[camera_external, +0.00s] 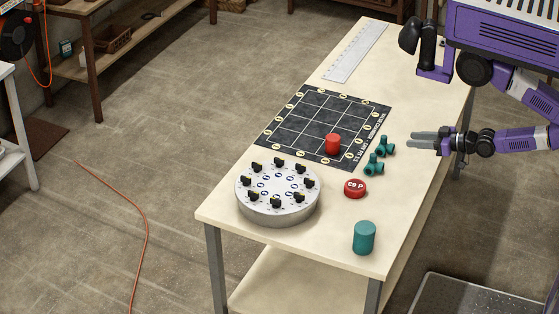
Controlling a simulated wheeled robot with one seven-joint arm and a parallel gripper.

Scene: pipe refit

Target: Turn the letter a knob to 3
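A round, pale grey dial box (262,214) stands on the near left part of the table. Several black knobs with yellowish marks sit in a ring on its top, with small blue rings among them. The letters and numbers are too small to read, so I cannot tell which knob is a or where it points. My gripper (411,140) is to the right of the dial box, by the table's right edge, apart from every knob. Its two grey fingers point left with a gap between them, and nothing shows between them.
A black grid mat (306,116) lies behind the dial box, with a red cylinder (333,144) on it. Teal pipe fittings (373,165), a red round cap (355,188) and a teal cylinder (364,238) stand to the right. A ruler (355,52) lies at the back.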

